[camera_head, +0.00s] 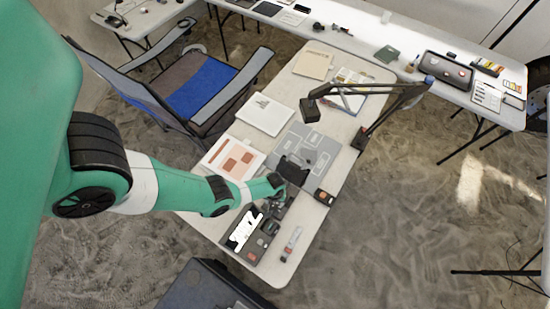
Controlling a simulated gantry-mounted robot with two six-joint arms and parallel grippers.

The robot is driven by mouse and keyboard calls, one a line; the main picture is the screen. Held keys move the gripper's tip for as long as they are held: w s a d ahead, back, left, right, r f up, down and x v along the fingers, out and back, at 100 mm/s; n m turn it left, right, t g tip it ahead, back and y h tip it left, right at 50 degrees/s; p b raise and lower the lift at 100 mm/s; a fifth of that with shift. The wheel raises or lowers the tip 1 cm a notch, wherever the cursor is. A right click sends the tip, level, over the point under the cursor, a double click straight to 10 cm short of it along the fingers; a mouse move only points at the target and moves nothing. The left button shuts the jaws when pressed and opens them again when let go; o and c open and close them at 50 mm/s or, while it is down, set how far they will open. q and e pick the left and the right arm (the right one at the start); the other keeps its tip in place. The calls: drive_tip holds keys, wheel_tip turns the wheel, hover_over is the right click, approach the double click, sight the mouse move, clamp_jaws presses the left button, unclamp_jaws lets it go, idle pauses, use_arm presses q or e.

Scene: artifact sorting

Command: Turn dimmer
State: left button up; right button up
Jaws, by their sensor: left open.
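A small dark box with an orange mark (324,197) sits at the table's right edge; it may be the dimmer, but it is too small to tell. A black desk lamp (400,97) with a jointed arm is fixed at the same edge, its head (310,110) over the table. My left gripper (281,193) is open, low over the table, left of the small box and apart from it. Its dark wrist hides part of the grey board below. My right gripper is not in view.
A grey board with outlined shapes (322,140), a white closed case (264,114) and an orange-marked sheet (221,155) lie on the white table (290,88). A dark tray of parts (255,248) and a small tube (291,242) lie at the near end. A blue chair (200,93) stands left.

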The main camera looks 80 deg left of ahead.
sight(275, 207)
use_arm(q)
wheel_tip(275, 207, down, 7)
drive_tip(key=b, duration=0.4)
drive_tip(key=shift+f+b, duration=0.2)
drive_tip(key=shift+b, duration=0.15)
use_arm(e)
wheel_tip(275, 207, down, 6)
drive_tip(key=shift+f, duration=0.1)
use_arm(q)
clamp_jaws()
